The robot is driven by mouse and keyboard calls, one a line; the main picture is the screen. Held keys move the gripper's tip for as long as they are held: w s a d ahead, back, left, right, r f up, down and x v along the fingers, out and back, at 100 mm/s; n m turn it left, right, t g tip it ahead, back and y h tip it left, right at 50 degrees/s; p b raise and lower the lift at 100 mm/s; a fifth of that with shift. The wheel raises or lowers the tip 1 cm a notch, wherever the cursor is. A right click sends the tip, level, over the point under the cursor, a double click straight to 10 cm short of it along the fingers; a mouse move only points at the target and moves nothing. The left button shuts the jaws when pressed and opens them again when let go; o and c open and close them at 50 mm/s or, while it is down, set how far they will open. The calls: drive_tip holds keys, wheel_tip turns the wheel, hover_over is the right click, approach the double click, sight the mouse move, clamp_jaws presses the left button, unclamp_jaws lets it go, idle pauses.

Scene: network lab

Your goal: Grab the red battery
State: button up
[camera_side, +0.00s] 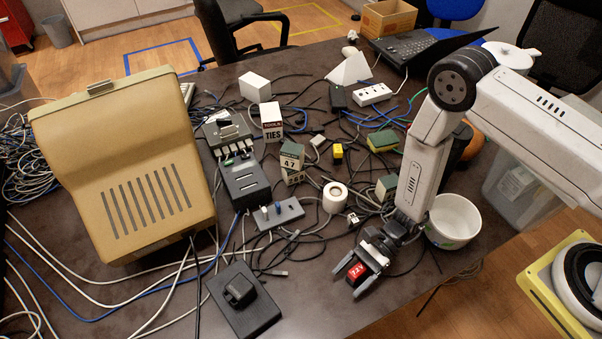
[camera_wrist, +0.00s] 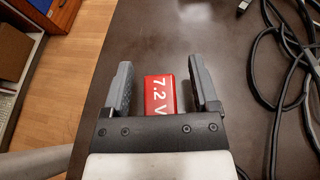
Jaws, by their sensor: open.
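The red battery (camera_side: 357,270) shows between the jaws of my gripper (camera_side: 362,277) in the side view, near the front of the dark table. In the wrist view the red battery (camera_wrist: 166,96) carries white "7.2 V" lettering. My gripper (camera_wrist: 166,85) is open, with one finger on each side of the battery. A gap shows on both sides, wider on the right. The near end of the battery is hidden behind the gripper's black crossbar. I cannot tell how high the fingers are above the table.
Black cables (camera_wrist: 275,70) lie close to the right of the gripper in the wrist view. A white bowl (camera_side: 453,221) stands right of my gripper in the side view. Bare table (camera_side: 330,318) shows in front.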

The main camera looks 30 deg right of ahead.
clamp_jaws()
drive_tip(key=shift+r, duration=0.1)
drive_tip(key=shift+r, duration=1.05)
drive_tip(key=s+d+r, duration=0.7)
drive_tip(key=s+r, duration=0.3)
drive_tip(key=s, duration=0.1)
drive_tip(key=shift+s+d+r, duration=0.3)
drive_tip(key=shift+s+r, duration=0.05)
idle(0.5)
